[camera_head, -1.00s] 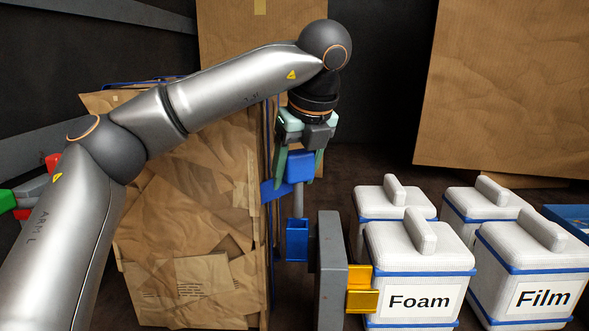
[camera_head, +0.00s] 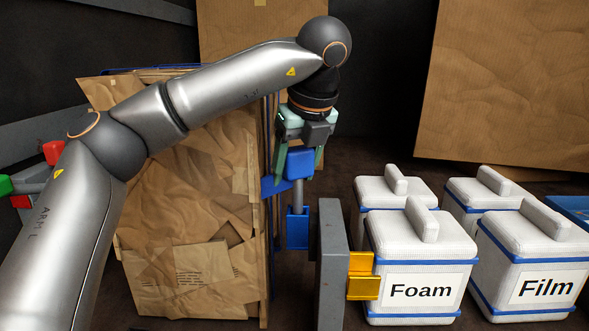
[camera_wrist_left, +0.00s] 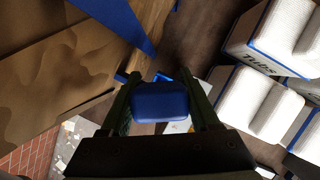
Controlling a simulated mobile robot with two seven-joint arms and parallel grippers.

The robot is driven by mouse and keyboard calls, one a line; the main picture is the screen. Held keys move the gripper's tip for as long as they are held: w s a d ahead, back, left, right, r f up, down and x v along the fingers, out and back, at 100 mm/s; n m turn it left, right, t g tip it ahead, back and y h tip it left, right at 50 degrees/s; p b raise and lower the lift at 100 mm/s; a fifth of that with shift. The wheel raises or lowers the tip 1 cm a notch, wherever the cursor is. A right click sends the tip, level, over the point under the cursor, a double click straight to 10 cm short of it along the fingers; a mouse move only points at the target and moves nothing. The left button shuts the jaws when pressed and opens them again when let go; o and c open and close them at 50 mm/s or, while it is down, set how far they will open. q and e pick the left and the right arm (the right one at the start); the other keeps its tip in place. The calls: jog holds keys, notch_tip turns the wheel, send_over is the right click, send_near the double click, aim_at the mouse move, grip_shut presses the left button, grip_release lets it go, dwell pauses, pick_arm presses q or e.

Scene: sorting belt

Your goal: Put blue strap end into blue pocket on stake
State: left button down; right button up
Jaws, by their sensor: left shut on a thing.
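My left gripper (camera_head: 299,165) points down and is shut on the blue strap end (camera_head: 299,162), a blue block with a grey rod below it. The block also shows between the fingers in the left wrist view (camera_wrist_left: 160,101). A blue strap (camera_head: 273,188) runs from it to the bale on the left. The blue pocket (camera_head: 298,235) is on the left side of the grey stake (camera_head: 331,262). The rod's lower end meets the pocket's top; I cannot tell how far it is inside. The block stays above the pocket. My right gripper is not in view.
A yellow pocket (camera_head: 363,276) sits on the stake's right side. Red (camera_head: 53,152) and green (camera_head: 6,185) pieces show at far left. A cardboard bale (camera_head: 190,230) stands left of the stake. White lidded boxes, labelled Foam (camera_head: 420,265) and Film (camera_head: 530,260), stand close on the right.

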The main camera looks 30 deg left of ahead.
aim_at(294, 198)
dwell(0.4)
pick_arm(q)
jog(key=shift+f+b, duration=2.3)
jog(key=shift+f, duration=0.4)
jog(key=shift+c, duration=0.2)
grip_release()
jog(key=p+v, duration=0.3)
jog(key=v, duration=0.9)
jog(key=shift+s+d+r, duration=0.1)
jog(key=shift+r, duration=0.2)
